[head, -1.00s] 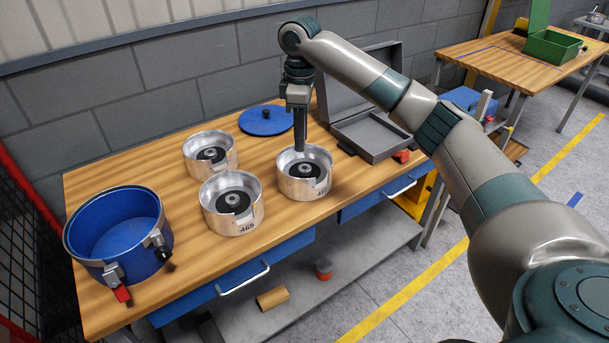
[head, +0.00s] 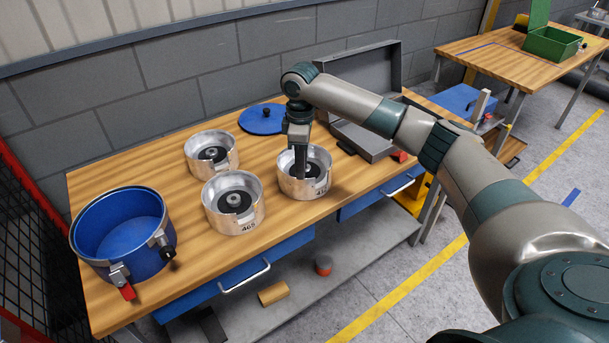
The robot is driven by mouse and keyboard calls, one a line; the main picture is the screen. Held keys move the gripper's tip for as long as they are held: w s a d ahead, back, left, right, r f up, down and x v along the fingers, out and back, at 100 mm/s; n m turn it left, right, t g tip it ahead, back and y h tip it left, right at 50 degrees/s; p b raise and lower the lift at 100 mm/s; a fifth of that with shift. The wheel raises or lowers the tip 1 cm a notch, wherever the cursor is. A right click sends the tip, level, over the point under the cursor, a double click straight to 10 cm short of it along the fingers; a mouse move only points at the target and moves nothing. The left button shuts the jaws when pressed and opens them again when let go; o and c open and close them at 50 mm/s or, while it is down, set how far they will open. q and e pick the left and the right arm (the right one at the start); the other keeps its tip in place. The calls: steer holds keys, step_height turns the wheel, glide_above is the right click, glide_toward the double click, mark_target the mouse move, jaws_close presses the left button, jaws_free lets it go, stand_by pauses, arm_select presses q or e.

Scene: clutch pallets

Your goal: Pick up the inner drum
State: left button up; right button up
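Three silver drums with dark hubs stand on the wooden table (head: 300,232). One inner drum (head: 318,187) is at the right, one marked 465 (head: 247,220) is at the front middle, and one (head: 190,152) is behind it. My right gripper (head: 300,174) points straight down with its fingertips inside the right drum, near the hub. The arm hides part of that drum's far wall. I cannot tell whether the fingers are open or shut, or whether they touch the drum. My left gripper is not in view.
An open blue pot (head: 85,250) with clamps stands at the table's left end. A blue lid (head: 262,121) lies at the back, beside an open grey case (head: 362,140). A red cage (head: 30,190) borders the left. Bare table lies in front of the drums.

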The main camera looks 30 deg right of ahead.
mark_target(301, 188)
steer(key=shift+s+f+p, duration=0.15)
steer(key=shift+f+p, duration=0.35)
steer(key=shift+f, duration=0.05)
step_height(301, 188, down, 3)
steer(key=shift+s+a+p, duration=0.1)
steer(key=shift+a+p, duration=0.05)
steer(key=shift+p, duration=0.55)
steer(key=shift+f, duration=0.5)
jaws_close()
steer(key=shift+w+r, duration=0.2)
stand_by(0.3)
